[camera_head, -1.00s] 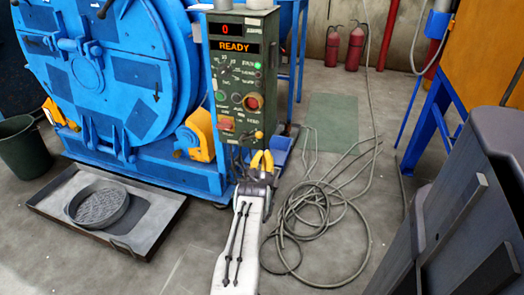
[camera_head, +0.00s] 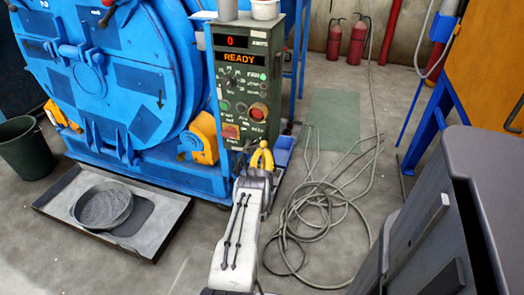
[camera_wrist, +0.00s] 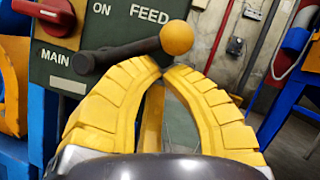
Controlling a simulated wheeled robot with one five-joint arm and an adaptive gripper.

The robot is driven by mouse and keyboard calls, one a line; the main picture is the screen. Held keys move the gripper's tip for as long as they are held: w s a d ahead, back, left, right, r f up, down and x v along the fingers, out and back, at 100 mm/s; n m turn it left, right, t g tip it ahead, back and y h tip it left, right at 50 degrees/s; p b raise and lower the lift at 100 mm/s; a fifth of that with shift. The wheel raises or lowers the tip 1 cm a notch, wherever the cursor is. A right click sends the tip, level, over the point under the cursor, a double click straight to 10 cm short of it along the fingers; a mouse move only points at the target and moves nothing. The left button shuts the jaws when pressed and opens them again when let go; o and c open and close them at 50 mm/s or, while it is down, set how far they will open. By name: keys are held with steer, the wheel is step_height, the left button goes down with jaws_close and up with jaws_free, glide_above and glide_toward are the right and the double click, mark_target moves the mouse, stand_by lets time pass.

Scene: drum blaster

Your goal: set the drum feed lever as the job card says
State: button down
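The drum feed lever (camera_wrist: 125,50) is a dark rod with a yellow ball knob (camera_wrist: 176,37). In the wrist view it points right and slightly up from its pivot, beside the FEED and ON lettering. My gripper (camera_wrist: 163,68) has yellow fingers whose tips come together just below the knob, with nothing seen between them. I cannot tell whether they touch the lever. In the head view my gripper (camera_head: 262,148) is at the lower right of the green control panel (camera_head: 240,85), partly hiding the lever. The display (camera_head: 239,57) reads 0 and READY. I find no readable job card.
The blue drum machine (camera_head: 95,75) stands left of the panel. A red MAIN switch (camera_wrist: 55,15) is left of the lever. A tray (camera_head: 160,235) with a round pan lies on the floor at left. Coiled cable (camera_head: 315,215) lies right of my arm. A grey cabinet (camera_head: 450,220) stands at right.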

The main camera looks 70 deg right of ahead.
steer(key=shift+r, duration=0.1)
stand_by(0.4)
steer(key=shift+w+r+p, duration=0.3)
steer(key=shift+r, duration=0.5)
steer(key=shift+b, duration=0.3)
